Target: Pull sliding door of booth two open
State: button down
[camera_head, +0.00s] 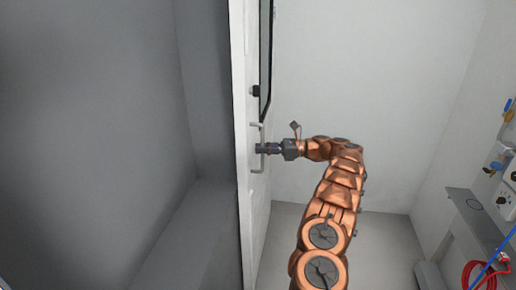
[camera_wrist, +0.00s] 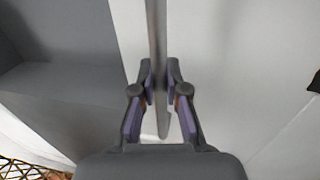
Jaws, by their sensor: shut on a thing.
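The sliding door (camera_head: 246,215) is a white panel seen nearly edge-on left of centre in the head view, with a dark-framed window in its upper part. Its handle is a light vertical bar (camera_head: 257,166) on the door's right-hand face. My gripper (camera_head: 262,149) reaches it from the right and is shut around the bar. In the wrist view the handle bar (camera_wrist: 157,45) runs down between the two fingers of my gripper (camera_wrist: 160,80), with its lower end showing just below the fingertips. No booth number is visible.
Left of the door is a grey recess with a ledge (camera_head: 185,235). On the right wall are a socket (camera_head: 507,190), a grey shelf (camera_head: 480,215) and a coiled red cable (camera_head: 478,274). The floor between door and right wall looks clear around my arm.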

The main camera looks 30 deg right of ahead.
jog(key=c, duration=1.2)
grip_release()
jog(key=shift+d, duration=0.1)
jog(key=v, duration=0.7)
jog(key=shift+s+d, duration=0.15)
